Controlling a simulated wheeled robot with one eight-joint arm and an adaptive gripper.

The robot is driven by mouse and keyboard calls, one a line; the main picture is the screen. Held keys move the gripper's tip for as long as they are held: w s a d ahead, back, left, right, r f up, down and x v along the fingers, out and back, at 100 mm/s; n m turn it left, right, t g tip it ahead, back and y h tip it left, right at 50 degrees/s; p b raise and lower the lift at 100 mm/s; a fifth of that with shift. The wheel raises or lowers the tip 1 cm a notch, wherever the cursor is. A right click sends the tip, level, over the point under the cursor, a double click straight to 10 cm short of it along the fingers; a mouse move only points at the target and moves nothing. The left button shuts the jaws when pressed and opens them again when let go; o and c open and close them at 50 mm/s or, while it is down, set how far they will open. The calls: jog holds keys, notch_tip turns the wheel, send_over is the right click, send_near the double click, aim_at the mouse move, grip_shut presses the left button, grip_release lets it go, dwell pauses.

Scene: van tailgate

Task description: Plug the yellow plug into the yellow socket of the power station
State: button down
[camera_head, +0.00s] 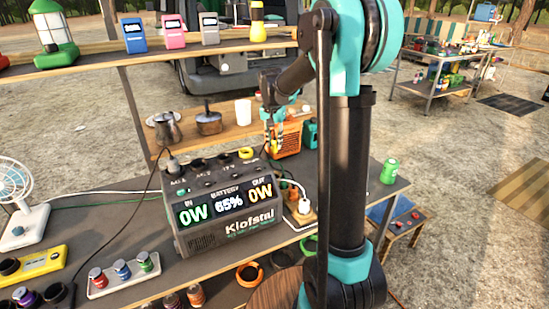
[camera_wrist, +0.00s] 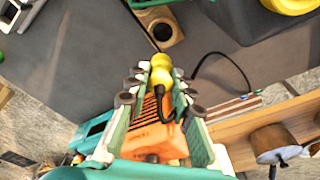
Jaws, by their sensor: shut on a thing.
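The grey power station (camera_head: 225,207) stands on the dark table, its front display lit. On its top is a row of round sockets; the yellow socket (camera_head: 246,153) is at the right end of the back row. A yellow ring, likely this socket, shows at the top right of the wrist view (camera_wrist: 290,5). My gripper (camera_head: 273,130) is behind and right of the station, apart from the socket. In the wrist view my gripper (camera_wrist: 157,80) is shut on the yellow plug (camera_wrist: 160,72), with a dark cord running back from it. The plug's front end points away from the wrist.
A black-corded plug (camera_head: 172,162) stands at the back left of the station's top. A shelf (camera_head: 180,48) with lantern and small devices spans the upper left. An orange box (camera_head: 288,146) sits behind my gripper. A green can (camera_head: 389,171) stands at right.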

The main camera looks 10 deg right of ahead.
notch_tip(320, 180, up, 12)
jog(key=shift+f, duration=0.25)
dwell(0.4)
jog(key=s+a, duration=0.7)
jog(key=a, duration=0.4)
jog(key=shift+a, duration=0.2)
jog(key=shift+f, duration=0.1)
dwell(0.3)
jog(key=shift+f, duration=1.6)
jog(key=shift+f, duration=0.2)
jog(key=shift+f, duration=0.35)
jog(key=shift+f, duration=0.65)
